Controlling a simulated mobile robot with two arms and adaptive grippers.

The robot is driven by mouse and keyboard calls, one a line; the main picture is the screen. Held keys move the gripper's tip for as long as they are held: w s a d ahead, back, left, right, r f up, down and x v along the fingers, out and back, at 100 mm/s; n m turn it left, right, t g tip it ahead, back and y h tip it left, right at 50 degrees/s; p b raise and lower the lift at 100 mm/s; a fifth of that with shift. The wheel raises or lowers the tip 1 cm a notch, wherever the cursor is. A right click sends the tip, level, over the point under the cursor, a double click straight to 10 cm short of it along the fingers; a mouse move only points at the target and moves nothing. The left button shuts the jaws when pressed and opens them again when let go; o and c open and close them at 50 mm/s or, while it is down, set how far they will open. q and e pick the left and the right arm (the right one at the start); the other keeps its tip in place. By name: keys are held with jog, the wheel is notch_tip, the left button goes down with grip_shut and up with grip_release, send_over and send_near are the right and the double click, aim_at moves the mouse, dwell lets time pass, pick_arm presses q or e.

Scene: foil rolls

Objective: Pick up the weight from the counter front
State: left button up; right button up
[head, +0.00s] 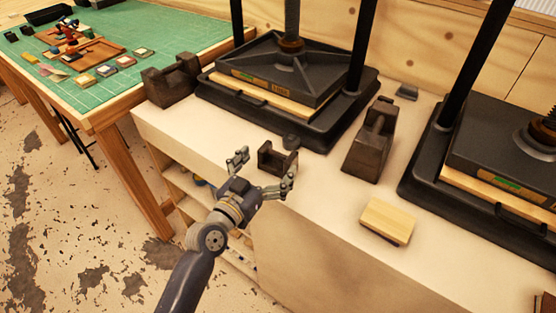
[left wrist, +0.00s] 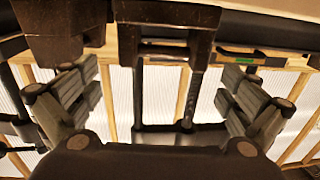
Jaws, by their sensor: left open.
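The small dark brown weight (head: 283,165) stands on the front part of the pale counter (head: 300,220), before the left press. It has a block body and a bar handle. My left gripper (head: 262,174) is open, with its fingers spread on either side of the near face of the weight. In the left wrist view the weight (left wrist: 165,14) is in the middle, its handle between the two open fingers (left wrist: 160,100). No contact shows. My right gripper is not in view.
A bigger dark weight (head: 368,150) and a wooden block (head: 387,221) stand to the right. Another dark weight (head: 172,82) is at the counter's left end. Two black presses, left (head: 330,125) and right (head: 420,190), stand behind. A green-topped table (head: 150,35) is at the left.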

aim_at(278, 160)
pick_arm(q)
jog(key=shift+p+x, duration=0.3)
jog(key=shift+x, duration=2.35)
jog(key=shift+w+a+f, duration=0.1)
jog(key=shift+a+f, duration=0.05)
jog(key=shift+f, duration=0.05)
jog(key=c, duration=1.7)
jog(key=shift+w+r, duration=0.1)
jog(key=shift+r, duration=0.15)
jog(key=c, duration=0.4)
jog(key=shift+o, duration=0.2)
